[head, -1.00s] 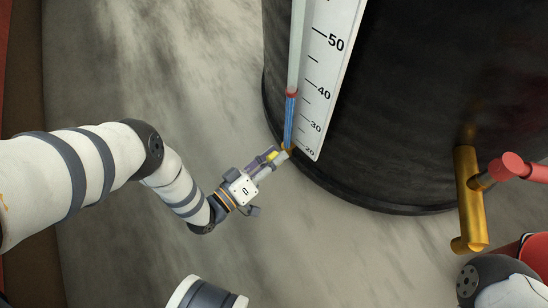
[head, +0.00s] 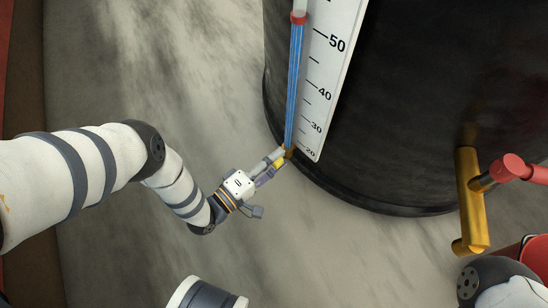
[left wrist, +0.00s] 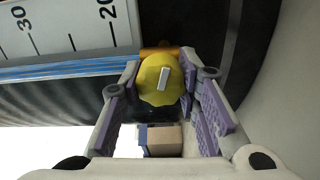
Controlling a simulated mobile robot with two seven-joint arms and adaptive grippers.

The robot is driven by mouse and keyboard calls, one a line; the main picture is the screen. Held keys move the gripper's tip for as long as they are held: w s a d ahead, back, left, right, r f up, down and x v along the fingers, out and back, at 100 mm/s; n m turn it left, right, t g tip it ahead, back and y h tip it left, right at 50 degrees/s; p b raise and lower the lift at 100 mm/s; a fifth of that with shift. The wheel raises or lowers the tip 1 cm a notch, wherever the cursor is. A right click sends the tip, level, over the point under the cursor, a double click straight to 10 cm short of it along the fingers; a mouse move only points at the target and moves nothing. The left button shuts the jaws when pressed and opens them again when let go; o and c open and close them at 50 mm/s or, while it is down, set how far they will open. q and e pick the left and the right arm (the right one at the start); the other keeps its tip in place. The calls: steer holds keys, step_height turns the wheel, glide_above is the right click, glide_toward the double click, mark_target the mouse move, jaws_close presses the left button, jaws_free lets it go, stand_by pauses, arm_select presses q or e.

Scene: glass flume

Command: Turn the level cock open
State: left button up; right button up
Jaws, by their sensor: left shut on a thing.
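The level cock has a yellow knob (left wrist: 158,80) with a white bar mark, seen in the left wrist view; in the head view only a bit of the yellow knob (head: 279,161) shows at the foot of the sight tube. My left gripper (head: 277,163) is shut on the knob, its purple pads on either side of it in the left wrist view (left wrist: 160,92). The sight tube (head: 293,90) holds blue liquid up to a red float (head: 299,18), level with a mark above 50 on the white scale (head: 325,80). My right gripper is not visible.
The dark round tank (head: 420,100) stands behind the scale. A brass pipe (head: 470,200) with a red-handled valve (head: 508,168) is at the right, and a red bucket (head: 534,252) is partly visible at the right edge. The grey floor left of the tank is clear.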

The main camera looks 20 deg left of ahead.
arm_select(q)
steer(key=shift+w+a, duration=0.1)
steer(key=shift+a, duration=0.05)
stand_by(0.3)
steer(key=o, duration=1.2)
steer(key=v, duration=1.2)
